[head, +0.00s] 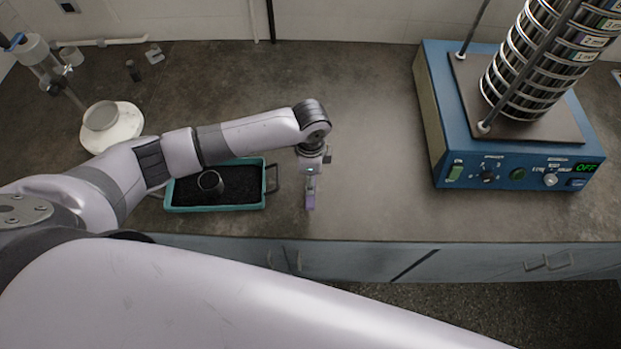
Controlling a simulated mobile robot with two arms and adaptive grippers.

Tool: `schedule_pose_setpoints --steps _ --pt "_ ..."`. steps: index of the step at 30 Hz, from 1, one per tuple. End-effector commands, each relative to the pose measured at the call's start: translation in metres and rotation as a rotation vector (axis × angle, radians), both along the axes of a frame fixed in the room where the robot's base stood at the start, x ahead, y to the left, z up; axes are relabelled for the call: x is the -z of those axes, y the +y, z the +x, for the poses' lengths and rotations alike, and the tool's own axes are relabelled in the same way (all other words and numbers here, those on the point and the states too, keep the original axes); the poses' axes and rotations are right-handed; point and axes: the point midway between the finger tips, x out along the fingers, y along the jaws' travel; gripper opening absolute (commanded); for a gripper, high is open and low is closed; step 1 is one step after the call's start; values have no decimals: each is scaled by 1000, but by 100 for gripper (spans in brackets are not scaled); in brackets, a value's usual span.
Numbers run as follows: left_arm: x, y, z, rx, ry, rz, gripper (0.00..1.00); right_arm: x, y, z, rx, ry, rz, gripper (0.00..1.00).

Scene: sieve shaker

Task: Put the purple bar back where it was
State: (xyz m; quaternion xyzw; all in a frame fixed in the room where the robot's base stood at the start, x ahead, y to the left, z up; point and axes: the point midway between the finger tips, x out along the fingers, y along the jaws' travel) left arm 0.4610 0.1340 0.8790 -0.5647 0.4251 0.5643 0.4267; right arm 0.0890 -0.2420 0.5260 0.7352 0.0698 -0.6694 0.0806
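The purple bar (310,202) is a small block near the front edge of the counter, to the right of the teal tray. My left gripper (311,187) points down at it, and its fingers appear shut on the bar's upper end. The view is too small to tell whether the bar's lower end touches the counter. My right gripper is out of view; only a pale link of my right arm crosses the bottom.
The teal tray (172,193) holds dark grains and a metal ring (210,182). The blue sieve shaker (440,135) stands at the right with stacked sieves (535,70); its display reads OFF. A stand with a white round base (125,128) is at the left. The middle counter is clear.

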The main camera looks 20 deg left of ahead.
Motion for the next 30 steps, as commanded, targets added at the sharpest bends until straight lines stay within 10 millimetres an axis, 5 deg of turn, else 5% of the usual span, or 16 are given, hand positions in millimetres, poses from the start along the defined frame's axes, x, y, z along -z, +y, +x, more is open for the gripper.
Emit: schedule_pose_setpoints --steps 6,17,18,30 --pt "27 0 0 -1 1 1 20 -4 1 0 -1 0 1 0" --pt "31 0 0 0 1 0 20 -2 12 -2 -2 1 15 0" --pt "31 0 0 0 1 0 50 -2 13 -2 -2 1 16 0" --pt "30 0 0 0 0 0 70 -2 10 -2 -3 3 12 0"
